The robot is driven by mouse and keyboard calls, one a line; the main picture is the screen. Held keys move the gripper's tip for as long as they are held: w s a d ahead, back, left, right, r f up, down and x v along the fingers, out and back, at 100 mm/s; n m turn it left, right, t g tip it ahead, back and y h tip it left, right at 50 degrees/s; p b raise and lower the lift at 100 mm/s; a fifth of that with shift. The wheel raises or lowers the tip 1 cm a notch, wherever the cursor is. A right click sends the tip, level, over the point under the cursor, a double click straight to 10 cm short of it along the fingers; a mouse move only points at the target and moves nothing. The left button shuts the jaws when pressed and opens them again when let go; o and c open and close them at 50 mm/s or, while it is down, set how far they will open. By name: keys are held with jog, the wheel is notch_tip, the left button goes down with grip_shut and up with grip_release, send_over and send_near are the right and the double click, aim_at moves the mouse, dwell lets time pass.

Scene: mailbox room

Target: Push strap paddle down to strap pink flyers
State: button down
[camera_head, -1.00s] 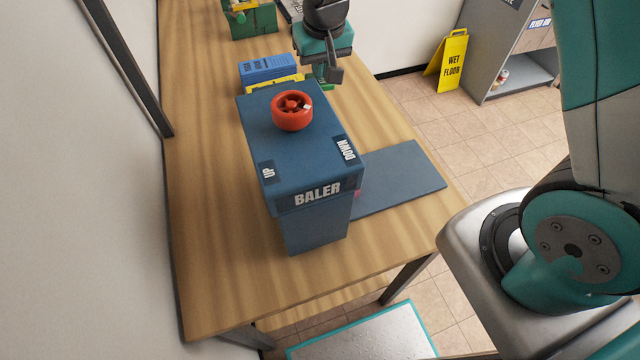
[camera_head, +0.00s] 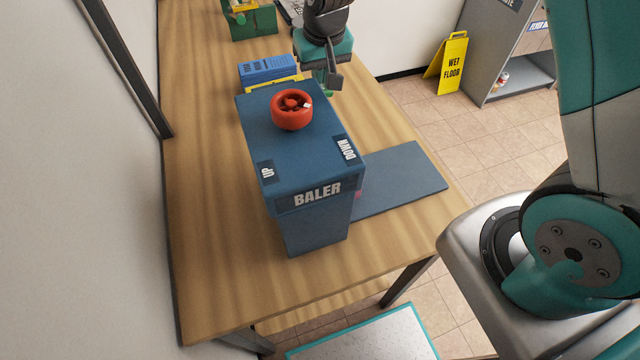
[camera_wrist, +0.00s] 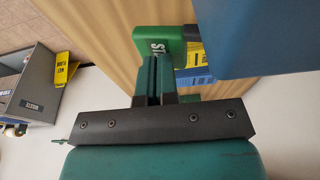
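The green strap paddle (camera_wrist: 155,45), with lettering starting "ST", is just ahead of my fingertips in the wrist view. In the head view only a bit of its green (camera_head: 327,94) shows under my gripper (camera_head: 332,82). My gripper (camera_wrist: 159,62) looks shut, its two fingers side by side with nothing visible between them. I cannot tell whether the fingertips touch the paddle. The blue baler (camera_head: 300,150) stands on the table with a red knob (camera_head: 291,110) on top. A sliver of pink flyers (camera_head: 358,194) shows at its right side; the rest is hidden.
A blue-and-yellow machine (camera_head: 268,68) stands behind the baler, close left of my gripper. A green box (camera_head: 252,24) is farther back. A flat blue plate (camera_head: 400,178) extends right from the baler. A wet floor sign (camera_head: 453,62) and grey shelf (camera_head: 510,60) stand beyond the table.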

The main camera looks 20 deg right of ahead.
jog(key=shift+f, duration=0.15)
jog(key=shift+f+b, duration=0.4)
jog(key=shift+f, duration=0.1)
jog(key=shift+a+f, duration=0.1)
jog(key=shift+s+f, duration=0.1)
jog(key=shift+f, duration=0.15)
dwell(0.4)
notch_tip(320, 180, up, 11)
jog(key=p, duration=0.8)
jog(key=shift+r, duration=0.2)
